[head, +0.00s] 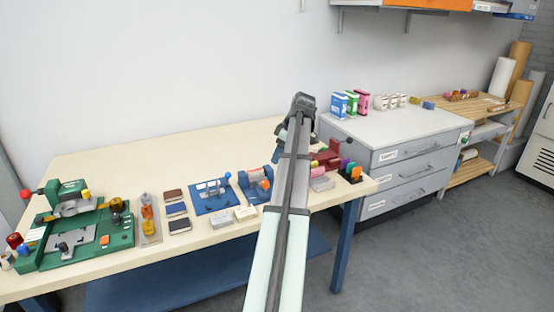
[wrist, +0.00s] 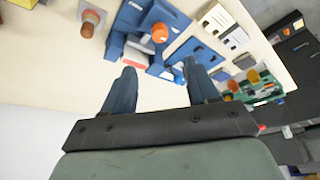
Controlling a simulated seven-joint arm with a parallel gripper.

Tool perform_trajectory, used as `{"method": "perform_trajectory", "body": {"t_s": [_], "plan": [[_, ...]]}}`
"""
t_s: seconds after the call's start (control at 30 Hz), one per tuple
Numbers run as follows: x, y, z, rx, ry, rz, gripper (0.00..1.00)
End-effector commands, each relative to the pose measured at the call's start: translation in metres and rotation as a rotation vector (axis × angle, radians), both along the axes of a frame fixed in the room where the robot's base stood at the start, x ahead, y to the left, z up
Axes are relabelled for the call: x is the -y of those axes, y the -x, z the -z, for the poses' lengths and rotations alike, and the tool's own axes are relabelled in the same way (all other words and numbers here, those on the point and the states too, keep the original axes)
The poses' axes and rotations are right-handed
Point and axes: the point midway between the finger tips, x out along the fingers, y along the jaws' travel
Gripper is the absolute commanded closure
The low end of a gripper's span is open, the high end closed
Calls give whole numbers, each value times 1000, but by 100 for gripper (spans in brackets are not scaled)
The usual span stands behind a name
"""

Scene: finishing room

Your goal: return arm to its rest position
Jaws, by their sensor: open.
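My gripper (wrist: 160,66) shows in the wrist view with its two dark blue-grey fingers spread apart. Nothing is between them, and they are over the pale tabletop beside a blue fixture. My arm (head: 288,200) reaches up from the bottom of the head view across the right part of the workbench (head: 150,158). The arm hides part of the bench, and the gripper's fingers cannot be made out in the head view. The blue fixture with an orange knob (wrist: 160,32) is just beyond the fingers in the wrist view.
A green fixture (head: 75,235) stands at the bench's left. A blue plate fixture (head: 211,194), dark blocks (head: 176,208) and a red tool (head: 328,156) are along the bench. A grey drawer cabinet (head: 405,165) with small boxes stands right. A shelf (head: 360,5) is above. The bench's back is clear.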

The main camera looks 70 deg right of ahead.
Motion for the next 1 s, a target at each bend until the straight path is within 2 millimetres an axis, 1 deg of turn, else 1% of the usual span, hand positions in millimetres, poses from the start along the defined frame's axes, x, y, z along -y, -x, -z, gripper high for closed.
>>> {"method": "perform_trajectory", "body": {"t_s": [0.57, 0.67, 0.77, 0.83, 0.87, 0.97, 1.0], "plan": [[0, 1, -2, 0, 0, 0, 41], [-3, -1, 0, 0, -1, 0, 41], [-18, -13, 9, -2, -3, -3, 41], [-37, -28, 20, -4, -8, -6, 41], [-48, -35, 25, -6, -10, -6, 41], [-89, -64, 46, -11, -18, -9, 41], [-107, -75, 55, -13, -21, -10, 41]]}}
